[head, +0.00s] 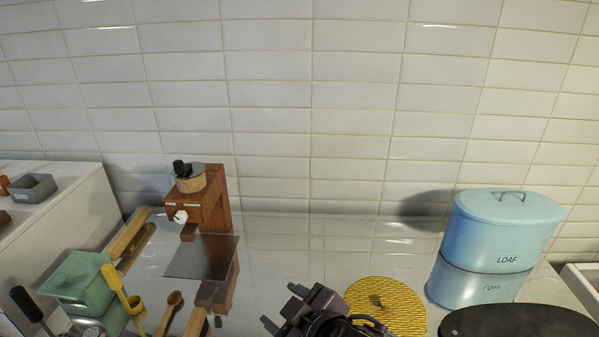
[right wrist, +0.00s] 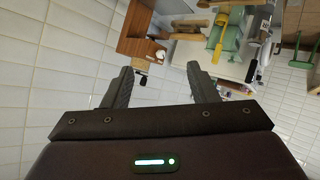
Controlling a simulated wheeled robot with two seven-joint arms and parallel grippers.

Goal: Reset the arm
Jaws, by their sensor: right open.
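My right gripper (head: 283,307) shows at the bottom middle of the head view, its two dark fingers pointing up and left above the shiny counter. In the right wrist view the right gripper (right wrist: 160,88) has its fingers spread wide with nothing between them. It is apart from every object I can see. My left gripper is in neither view.
A wooden grinder (head: 212,208) stands against the tiled wall. A green canister (head: 82,280) and wooden utensils (head: 172,305) are at left. A yellow woven mat (head: 385,305), a blue loaf bin (head: 500,240) and a dark oval board (head: 520,322) are at right.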

